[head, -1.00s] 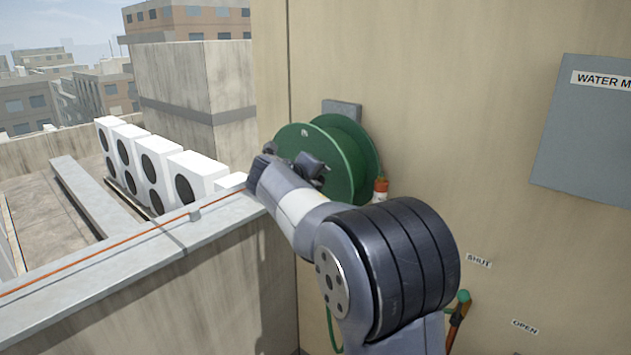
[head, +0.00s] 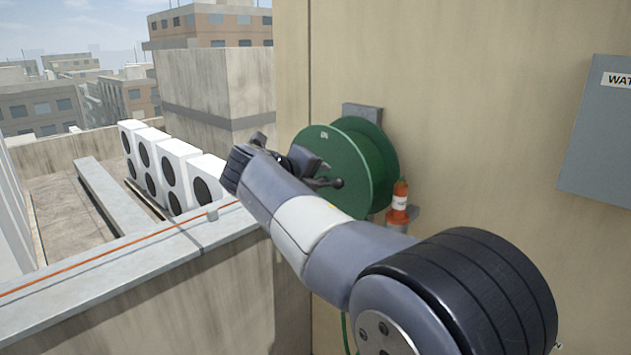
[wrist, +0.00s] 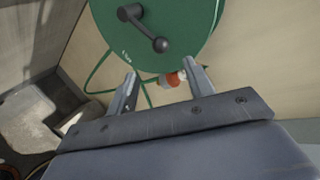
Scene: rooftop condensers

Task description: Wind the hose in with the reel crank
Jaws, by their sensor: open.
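The green hose reel (head: 365,165) is mounted on the beige wall and also fills the top of the wrist view (wrist: 190,25). Its dark crank ends in a round knob, seen in the head view (head: 338,183) and the wrist view (wrist: 160,45). My gripper (wrist: 160,68) is open and empty. In the wrist view the knob shows just beyond the gap between the fingertips, with no contact visible. In the head view my gripper (head: 287,155) is in front of the reel, partly hidden by my wrist. Green hose (wrist: 97,75) hangs below the reel.
An orange-and-white fitting (head: 399,200) sits by the reel's lower right. A grey box (head: 605,140) is on the wall at right. A parapet (head: 130,265) with an orange line along its top lies at left, with white condensers (head: 172,165) beyond.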

